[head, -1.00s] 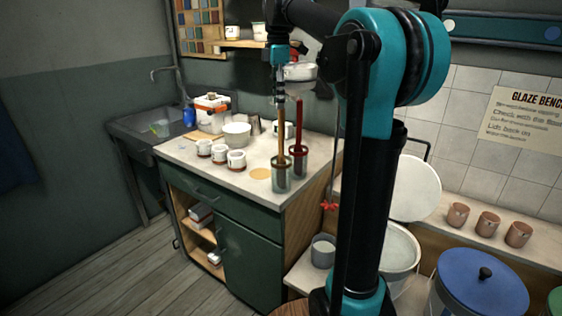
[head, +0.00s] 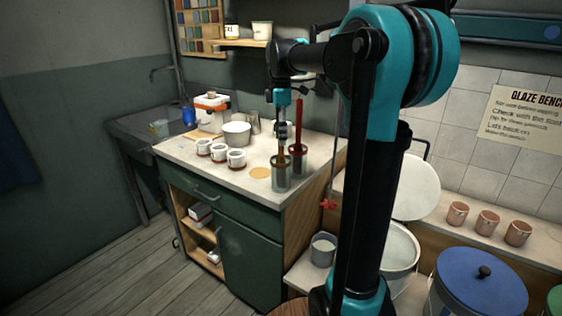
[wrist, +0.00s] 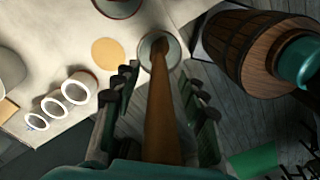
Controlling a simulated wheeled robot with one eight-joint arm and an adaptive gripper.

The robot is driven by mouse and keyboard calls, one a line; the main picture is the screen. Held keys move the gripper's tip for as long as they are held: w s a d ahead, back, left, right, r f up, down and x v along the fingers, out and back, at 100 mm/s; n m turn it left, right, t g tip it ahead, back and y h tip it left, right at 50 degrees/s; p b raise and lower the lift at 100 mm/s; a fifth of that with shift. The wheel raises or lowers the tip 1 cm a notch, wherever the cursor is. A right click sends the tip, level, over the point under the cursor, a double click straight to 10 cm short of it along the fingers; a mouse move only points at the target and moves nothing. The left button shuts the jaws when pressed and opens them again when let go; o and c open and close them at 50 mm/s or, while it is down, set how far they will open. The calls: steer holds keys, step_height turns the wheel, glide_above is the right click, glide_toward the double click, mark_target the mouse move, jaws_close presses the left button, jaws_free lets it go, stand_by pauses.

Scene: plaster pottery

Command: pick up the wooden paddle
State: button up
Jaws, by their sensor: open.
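The wooden paddle (wrist: 162,110) stands upright in a clear jar (wrist: 172,44) near the front corner of the counter. In the head view only a brown lower part of the paddle (head: 282,160) shows above and in the jar (head: 281,180); my gripper hides the upper part. My gripper (head: 283,140) points down right above the jar. In the wrist view my gripper (wrist: 160,85) is open, with one finger on each side of the paddle's shaft. I see gaps between the shaft and both fingers.
A second jar (head: 298,165) with a red-handled tool (head: 299,118) stands close behind. Several white cups (head: 220,153), a white bowl (head: 237,133) and a round tan disc (head: 260,173) are on the counter (head: 190,148). A wooden barrel-like object (wrist: 240,45) shows in the wrist view.

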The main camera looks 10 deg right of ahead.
steer(key=shift+c, duration=0.6)
jaws_close()
